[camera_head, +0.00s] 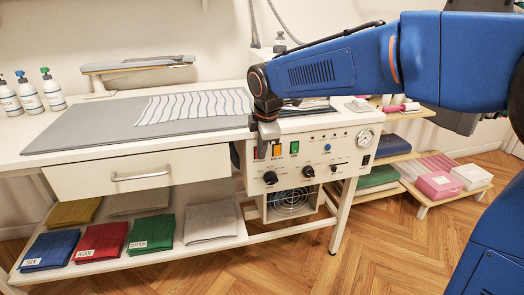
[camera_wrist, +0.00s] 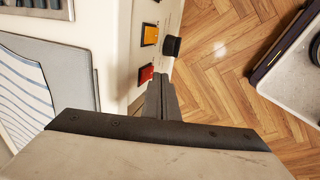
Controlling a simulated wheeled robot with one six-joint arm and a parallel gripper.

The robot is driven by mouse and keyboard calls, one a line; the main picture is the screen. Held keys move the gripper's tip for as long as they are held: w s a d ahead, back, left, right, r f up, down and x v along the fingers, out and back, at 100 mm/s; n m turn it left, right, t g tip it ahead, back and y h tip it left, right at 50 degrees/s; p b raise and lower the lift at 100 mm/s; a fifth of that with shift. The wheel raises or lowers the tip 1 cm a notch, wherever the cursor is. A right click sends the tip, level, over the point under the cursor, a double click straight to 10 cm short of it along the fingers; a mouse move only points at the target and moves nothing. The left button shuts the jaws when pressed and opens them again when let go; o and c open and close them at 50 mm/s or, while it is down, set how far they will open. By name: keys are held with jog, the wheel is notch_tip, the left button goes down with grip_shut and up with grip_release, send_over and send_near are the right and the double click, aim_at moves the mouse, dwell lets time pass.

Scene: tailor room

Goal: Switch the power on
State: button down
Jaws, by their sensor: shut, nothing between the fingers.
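The control panel (camera_head: 330,150) is on the front of the white ironing table. A red switch (camera_wrist: 146,73) and an orange switch (camera_wrist: 150,35) show in the wrist view. In the head view the orange switch (camera_head: 277,151) and a green switch (camera_head: 294,147) sit in a row, with the red one partly hidden by my gripper. I cannot read which switch is power, nor tell its state. My gripper (camera_head: 268,134) is shut and empty at the panel's left end. In the wrist view its fingertips (camera_wrist: 158,78) are close beside the red switch; contact cannot be told.
Black knobs (camera_head: 270,178) and a round gauge (camera_head: 365,137) are on the panel, with a fan (camera_head: 291,200) below. A striped cloth (camera_head: 195,105) lies on the grey ironing top. A drawer (camera_head: 140,173) is left of the panel. The wooden floor in front is clear.

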jog(key=s+v, duration=0.2)
jog(key=v, duration=0.9)
jog(key=shift+s+d+f, duration=0.2)
jog(key=shift+d+f, duration=0.05)
jog(key=shift+d, duration=0.15)
jog(key=shift+s+f, duration=0.2)
jog(key=shift+f, duration=0.55)
